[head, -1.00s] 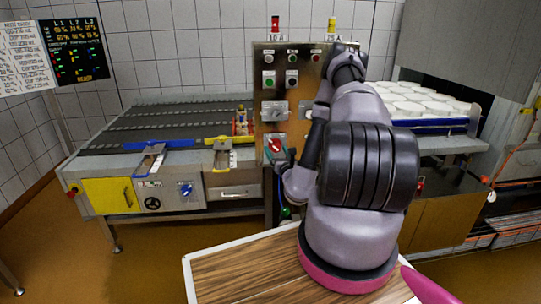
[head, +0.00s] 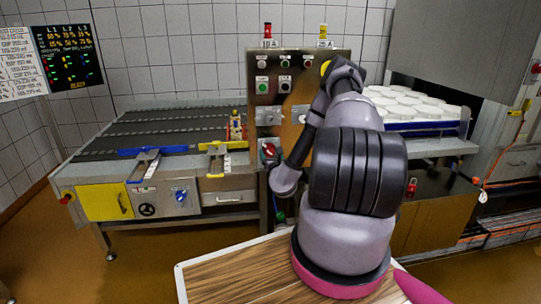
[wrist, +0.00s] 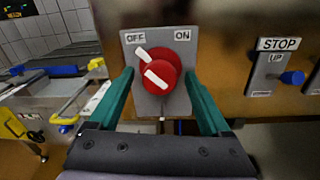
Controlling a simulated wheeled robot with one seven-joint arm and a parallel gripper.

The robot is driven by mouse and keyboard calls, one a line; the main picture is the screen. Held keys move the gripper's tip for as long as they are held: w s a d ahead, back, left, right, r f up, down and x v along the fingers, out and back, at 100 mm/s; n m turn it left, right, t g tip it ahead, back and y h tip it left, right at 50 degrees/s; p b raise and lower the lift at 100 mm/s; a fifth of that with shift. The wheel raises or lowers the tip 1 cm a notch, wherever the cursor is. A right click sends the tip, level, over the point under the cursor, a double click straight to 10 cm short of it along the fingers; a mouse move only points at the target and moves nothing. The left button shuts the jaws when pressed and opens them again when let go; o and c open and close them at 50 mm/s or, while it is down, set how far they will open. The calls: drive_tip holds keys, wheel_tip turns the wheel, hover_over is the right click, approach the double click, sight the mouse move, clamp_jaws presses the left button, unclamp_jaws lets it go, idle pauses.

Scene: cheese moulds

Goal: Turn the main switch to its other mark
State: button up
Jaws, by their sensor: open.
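The main switch (wrist: 160,72) is a red round knob with a white bar, on a grey plate (wrist: 143,100) marked OFF at left and ON at right. Its white pointer slants up and left toward OFF. In the head view the red knob (head: 268,151) shows low on the control panel, partly hidden by my arm. My gripper (wrist: 164,84) is open, with one green finger on each side of the knob. Both fingers look apart from the knob. In the head view my gripper is mostly hidden behind my arm.
Right of the switch is a STOP/UP plate with a blue knob (wrist: 292,78). The steel control panel (head: 290,90) carries several buttons. A conveyor (head: 150,130) stands at left, and a tray of white moulds (head: 425,127) at right.

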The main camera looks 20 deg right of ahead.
drive_tip(key=shift+w, duration=0.15)
clamp_jaws()
drive_tip(key=shift+m, duration=0.3)
drive_tip(key=m, duration=1.3)
drive_tip(key=shift+m, duration=0.3)
drive_tip(key=shift+m+h, duration=0.3)
drive_tip(key=shift+m, duration=1.8)
